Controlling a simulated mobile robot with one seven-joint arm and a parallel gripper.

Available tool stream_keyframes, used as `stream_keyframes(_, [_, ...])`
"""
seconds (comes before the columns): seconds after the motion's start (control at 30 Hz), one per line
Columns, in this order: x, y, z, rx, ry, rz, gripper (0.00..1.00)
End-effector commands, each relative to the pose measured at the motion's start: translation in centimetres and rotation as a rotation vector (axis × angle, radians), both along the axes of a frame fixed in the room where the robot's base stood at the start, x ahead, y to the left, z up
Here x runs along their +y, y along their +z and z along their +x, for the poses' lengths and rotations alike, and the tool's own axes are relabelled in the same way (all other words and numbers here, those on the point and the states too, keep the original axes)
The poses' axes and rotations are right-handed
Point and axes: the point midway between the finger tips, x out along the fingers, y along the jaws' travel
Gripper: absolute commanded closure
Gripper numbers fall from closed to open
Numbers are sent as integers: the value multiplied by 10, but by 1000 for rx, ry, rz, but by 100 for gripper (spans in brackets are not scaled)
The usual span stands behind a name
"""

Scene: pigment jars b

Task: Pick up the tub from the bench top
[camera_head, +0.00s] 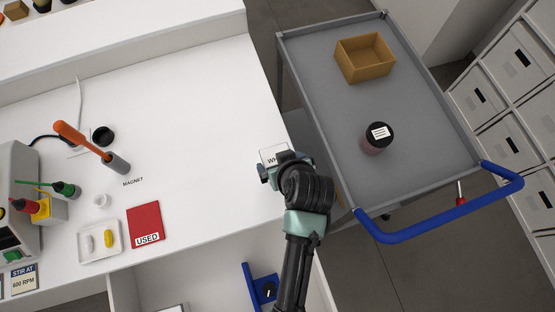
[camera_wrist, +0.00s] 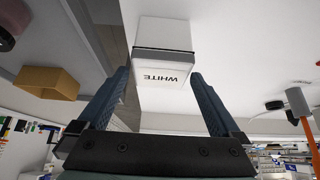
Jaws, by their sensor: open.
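The tub (camera_head: 272,153) is white and stands on the white bench top (camera_head: 215,110) near its right edge. Its label starts with "WH" in the head view, where my gripper hides part of it. In the wrist view the tub (camera_wrist: 164,42) shows a dark band and the word "WHITE", upside down. My gripper (camera_head: 286,164) is at the near side of the tub, open and empty. In the wrist view the fingers (camera_wrist: 160,76) are spread wider than the tub, which lies between and just beyond their tips. I cannot tell whether they touch it.
A grey cart (camera_head: 335,110) with a blue handle (camera_head: 440,215) stands to the right, carrying a tan box (camera_head: 364,58) and a dark-lidded jar (camera_head: 377,140). On the bench's left are an orange-handled tool (camera_head: 85,142), a tray (camera_head: 99,252) and a red "USED" mat (camera_head: 145,222). The bench middle is clear.

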Motion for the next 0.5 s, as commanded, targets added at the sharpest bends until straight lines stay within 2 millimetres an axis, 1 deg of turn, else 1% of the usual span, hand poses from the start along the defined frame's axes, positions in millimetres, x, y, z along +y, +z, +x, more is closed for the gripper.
stream_keyframes(0.27, [3, -12, 8, 1, 0, 0, 0])
stream_keyframes(0.5, [10, -35, 24, 0, 0, -1, 0])
